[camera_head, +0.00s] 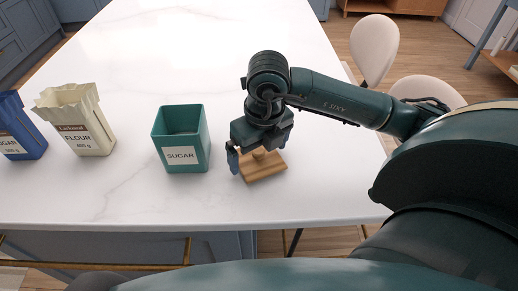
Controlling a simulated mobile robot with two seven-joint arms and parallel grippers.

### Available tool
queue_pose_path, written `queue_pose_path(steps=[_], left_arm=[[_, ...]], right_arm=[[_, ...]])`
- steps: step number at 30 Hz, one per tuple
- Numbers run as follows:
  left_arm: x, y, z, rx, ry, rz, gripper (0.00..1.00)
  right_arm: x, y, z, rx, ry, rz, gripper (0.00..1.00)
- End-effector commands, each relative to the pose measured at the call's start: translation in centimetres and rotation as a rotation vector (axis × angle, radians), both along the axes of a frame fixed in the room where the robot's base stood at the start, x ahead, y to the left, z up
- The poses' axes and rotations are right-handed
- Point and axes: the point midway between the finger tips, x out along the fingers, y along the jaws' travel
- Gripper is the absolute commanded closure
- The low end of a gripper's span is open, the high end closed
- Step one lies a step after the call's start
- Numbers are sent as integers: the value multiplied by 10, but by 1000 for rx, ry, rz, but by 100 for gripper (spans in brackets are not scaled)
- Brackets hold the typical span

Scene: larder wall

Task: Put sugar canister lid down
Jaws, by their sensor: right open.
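The wooden sugar canister lid (264,170) lies flat on the white counter, right of the canister. The teal sugar canister (183,137) stands upright with a white SUGAR label and an open top. My right gripper (256,155) is directly above the lid with its fingers pointing down. Its fingers are open, one on each side of the lid's small knob, which is partly hidden by the gripper. My left gripper is not in view.
A cream flour bag (79,118) and a blue sugar bag (19,126) stand open at the left of the counter (209,50). The far counter is clear. The near counter edge runs just below the lid. Pale chairs (374,48) stand to the right.

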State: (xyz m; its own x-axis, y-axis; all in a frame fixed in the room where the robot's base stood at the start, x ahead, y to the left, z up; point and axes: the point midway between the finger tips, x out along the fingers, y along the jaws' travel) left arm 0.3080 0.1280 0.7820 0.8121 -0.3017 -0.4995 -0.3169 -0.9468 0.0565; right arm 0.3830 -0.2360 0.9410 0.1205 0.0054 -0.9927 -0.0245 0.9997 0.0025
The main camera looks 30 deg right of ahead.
Motion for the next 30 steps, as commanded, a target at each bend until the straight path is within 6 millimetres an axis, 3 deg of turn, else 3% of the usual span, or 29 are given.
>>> queue_pose_path(steps=[7,18,21,30], left_arm=[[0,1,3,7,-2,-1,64],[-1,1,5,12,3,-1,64],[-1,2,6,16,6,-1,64],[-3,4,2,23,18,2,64]], right_arm=[[0,0,16,1,-5,0,0],[-10,-1,97,-1,-8,0,0],[-12,-1,110,-1,-4,1,0],[-15,-1,123,0,0,0,0]])
